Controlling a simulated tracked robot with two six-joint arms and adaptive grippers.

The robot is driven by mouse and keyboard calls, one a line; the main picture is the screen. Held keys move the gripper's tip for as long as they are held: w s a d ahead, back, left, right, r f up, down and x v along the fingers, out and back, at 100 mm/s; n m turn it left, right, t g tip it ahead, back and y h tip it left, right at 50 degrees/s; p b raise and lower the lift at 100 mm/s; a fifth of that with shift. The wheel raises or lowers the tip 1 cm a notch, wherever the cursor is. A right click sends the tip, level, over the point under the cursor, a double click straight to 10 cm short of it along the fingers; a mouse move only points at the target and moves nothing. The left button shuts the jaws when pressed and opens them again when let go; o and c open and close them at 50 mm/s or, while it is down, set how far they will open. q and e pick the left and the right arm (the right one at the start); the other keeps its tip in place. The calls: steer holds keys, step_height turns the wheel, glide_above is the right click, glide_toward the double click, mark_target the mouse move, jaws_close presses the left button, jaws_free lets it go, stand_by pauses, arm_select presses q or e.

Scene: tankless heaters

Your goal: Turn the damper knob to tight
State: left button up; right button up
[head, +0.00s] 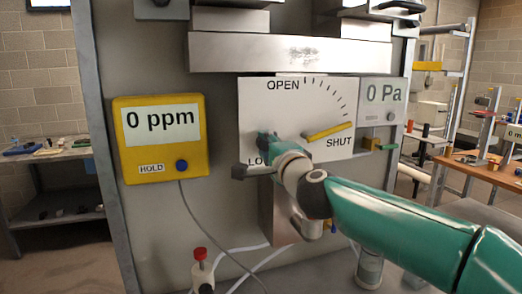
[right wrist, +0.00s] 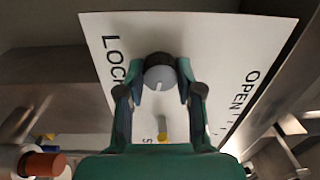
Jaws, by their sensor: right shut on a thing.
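A white dial plate (head: 292,100) reads OPEN at the top and SHUT at the lower right. Letters starting LO show at its lower left, partly covered. A yellow pointer (head: 328,131) on the plate lies close to SHUT. In the right wrist view, a grey round knob (right wrist: 159,72) with a dark base and a pale line sits on the plate beside the LOC letters. My right gripper (head: 263,143) is at the plate's lower left, its fingers (right wrist: 159,84) shut on the knob's two sides. My left gripper is not in view.
A yellow meter (head: 160,138) reading 0 ppm hangs left of the plate, with a cable below. A grey gauge (head: 383,95) reading 0 Pa is at the right. A red-topped valve (head: 201,262) and white hoses are below. Metal ducting (head: 290,53) runs above.

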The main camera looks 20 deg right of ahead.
steer(key=shift+a+f+m, duration=0.1)
steer(key=shift+f+m, duration=0.3)
steer(key=shift+m, duration=0.7)
steer(key=o, duration=1.2)
steer(key=shift+r, duration=0.1)
steer(key=shift+c, duration=0.2)
steer(key=shift+r, duration=0.1)
steer(key=shift+s+r, duration=0.1)
steer(key=s, duration=1.1)
steer(key=shift+s+d+f, duration=0.25)
steer(key=shift+s+f, duration=0.15)
